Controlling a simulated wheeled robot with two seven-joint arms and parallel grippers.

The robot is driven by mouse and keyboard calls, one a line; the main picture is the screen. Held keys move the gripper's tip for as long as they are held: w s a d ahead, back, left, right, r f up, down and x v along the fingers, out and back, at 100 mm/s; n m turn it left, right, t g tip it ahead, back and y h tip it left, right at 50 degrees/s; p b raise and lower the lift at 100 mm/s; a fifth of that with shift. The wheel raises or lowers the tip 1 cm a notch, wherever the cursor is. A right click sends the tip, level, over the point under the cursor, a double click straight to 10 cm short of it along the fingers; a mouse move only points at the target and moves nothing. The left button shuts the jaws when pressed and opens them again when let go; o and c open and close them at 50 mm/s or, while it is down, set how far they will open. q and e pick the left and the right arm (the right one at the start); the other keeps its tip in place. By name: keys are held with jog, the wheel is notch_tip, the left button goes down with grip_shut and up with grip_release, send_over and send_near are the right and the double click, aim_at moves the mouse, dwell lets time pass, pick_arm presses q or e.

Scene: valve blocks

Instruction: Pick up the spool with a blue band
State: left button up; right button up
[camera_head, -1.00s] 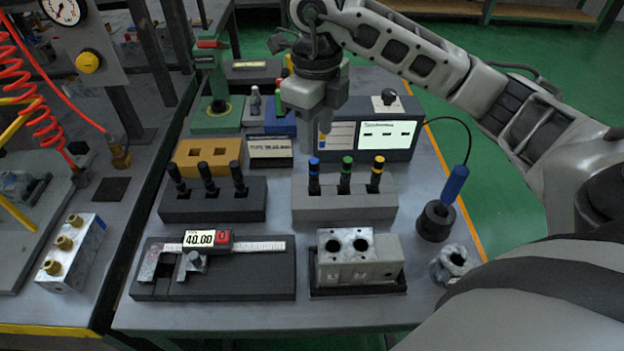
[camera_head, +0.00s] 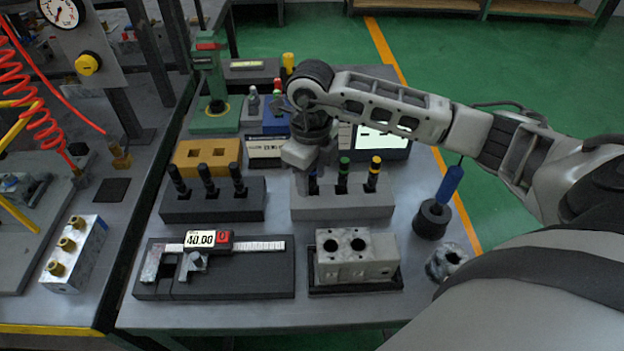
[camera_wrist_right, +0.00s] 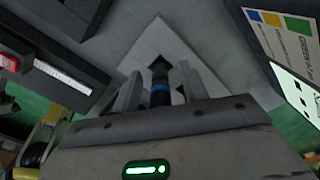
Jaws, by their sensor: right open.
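The spool with a blue band (camera_head: 313,186) stands upright at the left of a grey block (camera_head: 345,207), its top hidden behind my right gripper (camera_head: 310,168). Beside it in the same block stand a spool with a green band (camera_head: 343,178) and a spool with a yellow band (camera_head: 373,175). In the right wrist view the blue-banded spool (camera_wrist_right: 160,96) shows between the two fingers of my right gripper (camera_wrist_right: 160,88), which is open around it. Whether a finger touches the spool cannot be told. My left gripper is not in view.
A dark block with several black spools (camera_head: 212,205) stands to the left. A caliper on a dark base (camera_head: 240,272) and a metal valve block (camera_head: 357,262) lie in front. A display box (camera_head: 397,150) stands behind, and a blue-handled tool (camera_head: 450,185) stands at the right.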

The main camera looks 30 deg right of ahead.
jog(key=shift+r, duration=0.1)
grip_shut()
